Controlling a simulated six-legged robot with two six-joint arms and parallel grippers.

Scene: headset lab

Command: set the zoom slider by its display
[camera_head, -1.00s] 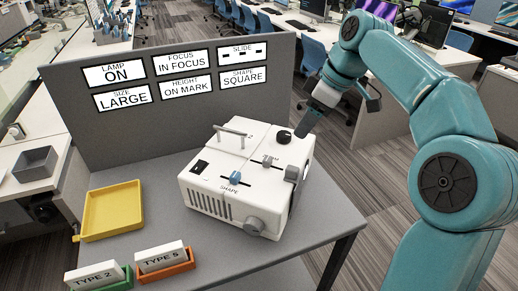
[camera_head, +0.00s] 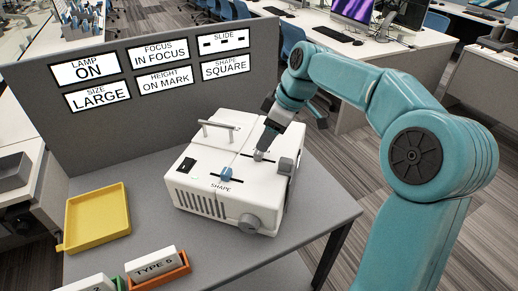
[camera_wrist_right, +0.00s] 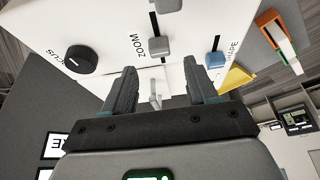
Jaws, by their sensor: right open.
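The white projector box (camera_head: 205,178) stands on the grey table. Its grey zoom slider knob (camera_head: 258,156) sits in a slot on top, and it also shows in the right wrist view (camera_wrist_right: 160,47) beside the word ZOOM. My right gripper (camera_head: 267,143) points down just above and behind the knob. In the wrist view its fingers (camera_wrist_right: 160,75) are apart, with nothing between them touching; the knob lies just beyond the tips. The size display (camera_head: 99,97) on the panel reads LARGE. My left gripper is out of view.
A blue shape slider (camera_head: 226,174), a carry handle (camera_head: 218,131) and a grey side knob (camera_head: 286,165) are close by on the box. The black focus knob (camera_wrist_right: 82,59) lies left in the wrist view. A yellow tray (camera_head: 98,215) stands left.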

